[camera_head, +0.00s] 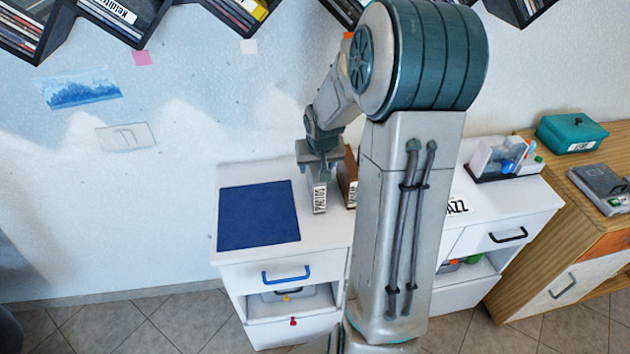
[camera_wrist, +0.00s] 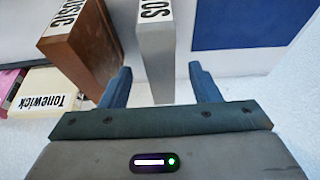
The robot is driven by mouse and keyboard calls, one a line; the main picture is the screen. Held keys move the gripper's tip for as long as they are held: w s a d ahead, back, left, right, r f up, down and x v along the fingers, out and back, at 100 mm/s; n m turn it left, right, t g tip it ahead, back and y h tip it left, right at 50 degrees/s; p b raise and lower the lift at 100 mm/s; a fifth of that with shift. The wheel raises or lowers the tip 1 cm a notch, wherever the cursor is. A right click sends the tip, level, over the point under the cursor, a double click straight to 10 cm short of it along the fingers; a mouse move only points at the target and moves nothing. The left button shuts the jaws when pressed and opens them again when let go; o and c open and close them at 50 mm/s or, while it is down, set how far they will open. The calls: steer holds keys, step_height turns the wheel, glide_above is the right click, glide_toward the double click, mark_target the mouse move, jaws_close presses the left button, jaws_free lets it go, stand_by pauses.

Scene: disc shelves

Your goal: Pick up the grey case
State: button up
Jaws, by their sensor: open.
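The grey case (camera_head: 320,197) stands upright on the white cabinet top, with a label reading "PHOTOS" on its narrow face. In the wrist view the grey case (camera_wrist: 157,62) lies between my two fingers, with a gap on each side. My gripper (camera_head: 320,160) is open and is at the case from above and behind in the head view; its fingers also show in the wrist view (camera_wrist: 160,85). Part of the case is hidden by my gripper in the head view.
A brown case (camera_wrist: 80,45) stands close beside the grey one, near one finger. A dark blue mat (camera_head: 258,215) lies on the other side. A cream box (camera_wrist: 45,92) labelled "Tonewick" shows beyond the brown case. Shelves (camera_head: 110,15) hang above on the wall.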

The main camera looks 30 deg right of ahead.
mark_target(315, 168)
steer(key=shift+w+p+x, duration=0.15)
steer(key=shift+x, duration=1.2)
steer(key=shift+w+p+x, duration=0.15)
steer(key=shift+w+x, duration=0.05)
steer(key=shift+x, duration=1.15)
steer(key=shift+w+d+f, duration=0.1)
steer(key=shift+w+f, duration=0.05)
steer(key=shift+f, duration=0.2)
steer(key=shift+f+b, duration=0.25)
steer(key=shift+b, duration=0.05)
steer(key=shift+c, duration=0.3)
steer(key=c, duration=1)
steer(key=shift+c, duration=0.7)
steer(key=shift+r, duration=0.15)
